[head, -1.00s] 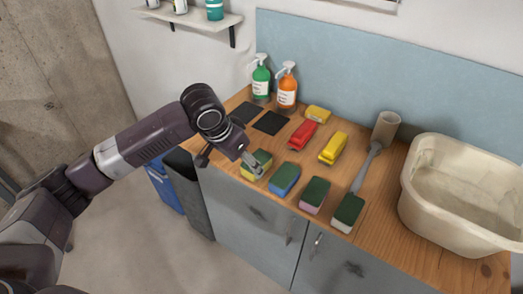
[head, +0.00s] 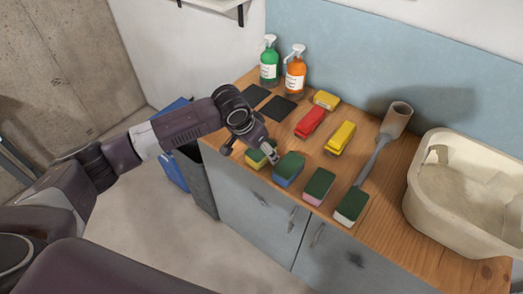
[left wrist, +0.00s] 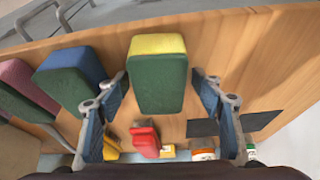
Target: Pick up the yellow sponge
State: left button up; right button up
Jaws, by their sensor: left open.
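The yellow sponge (head: 254,160), with a dark green scouring top, lies at the left front of the wooden counter, at the end of a row of sponges. My left gripper (head: 251,150) is over it with its fingers open, and partly hides it in the head view. In the left wrist view, the yellow sponge (left wrist: 157,80) lies between the two spread fingers of the left gripper (left wrist: 162,92), with a gap visible on each side. My right gripper is not in view.
A blue sponge (head: 288,169) lies close beside it, then a pink sponge (head: 319,187) and a white sponge (head: 351,207). Behind are red (head: 310,122) and yellow (head: 341,138) brushes, dark pads (head: 277,109) and soap bottles (head: 295,75). A basin (head: 425,205) stands right.

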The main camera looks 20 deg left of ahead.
pick_arm(q)
jog(key=shift+s, duration=0.1)
jog(key=c, duration=0.8)
jog(key=shift+c, duration=0.3)
jog(key=shift+r, duration=0.1)
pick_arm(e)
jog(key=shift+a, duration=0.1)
pick_arm(q)
jog(key=shift+r, duration=0.6)
notch_tip(320, 180, up, 19)
jog(key=b, duration=0.3)
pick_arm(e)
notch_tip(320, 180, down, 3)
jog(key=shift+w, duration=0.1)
pick_arm(q)
jog(key=shift+f, duration=0.1)
